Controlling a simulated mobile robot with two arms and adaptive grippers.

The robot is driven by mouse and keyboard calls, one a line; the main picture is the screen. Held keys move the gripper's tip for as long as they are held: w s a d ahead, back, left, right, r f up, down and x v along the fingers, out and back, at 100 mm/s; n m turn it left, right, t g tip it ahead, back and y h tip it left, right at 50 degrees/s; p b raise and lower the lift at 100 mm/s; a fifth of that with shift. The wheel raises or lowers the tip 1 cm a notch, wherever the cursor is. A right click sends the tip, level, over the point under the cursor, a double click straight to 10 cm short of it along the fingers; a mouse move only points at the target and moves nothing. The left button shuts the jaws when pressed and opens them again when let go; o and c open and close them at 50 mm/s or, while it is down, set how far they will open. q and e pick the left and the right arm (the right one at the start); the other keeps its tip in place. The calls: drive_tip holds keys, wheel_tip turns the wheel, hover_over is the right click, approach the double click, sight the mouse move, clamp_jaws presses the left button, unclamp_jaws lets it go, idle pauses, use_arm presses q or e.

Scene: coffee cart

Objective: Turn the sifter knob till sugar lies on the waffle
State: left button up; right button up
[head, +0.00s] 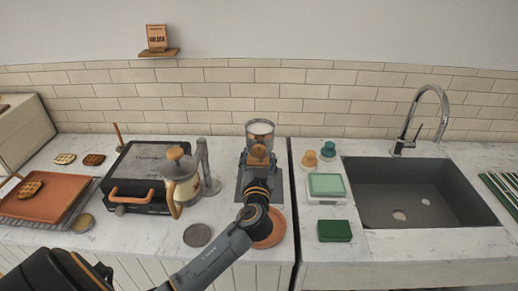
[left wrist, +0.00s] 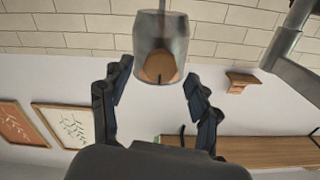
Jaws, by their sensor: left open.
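The sifter stands at the centre of the counter in the head view, with a clear glass hopper (head: 260,129) and an orange knob (head: 258,153). In the left wrist view the hopper (left wrist: 161,32) and orange knob (left wrist: 160,68) sit between the fingertips, with gaps at both sides. My left gripper (head: 257,178) is open in front of the knob; my arm hides part of the sifter. A terracotta plate (head: 275,230) lies below, partly covered by my arm. I see no waffle or sugar on its visible part. My right gripper is not in view.
A waffle (head: 30,189) lies on a terracotta tray (head: 60,192) at left. A waffle iron (head: 142,165), a kettle-like pot (head: 182,180) and a grey disc (head: 197,235) stand left of the sifter. A scale (head: 327,187), green block (head: 334,231) and sink (head: 415,190) are to the right.

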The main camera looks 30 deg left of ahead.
use_arm(q)
drive_tip(key=shift+x, duration=1)
drive_tip(key=c, duration=1.2)
drive_tip(key=shift+o, duration=0.2)
drive_tip(key=shift+m, duration=0.4)
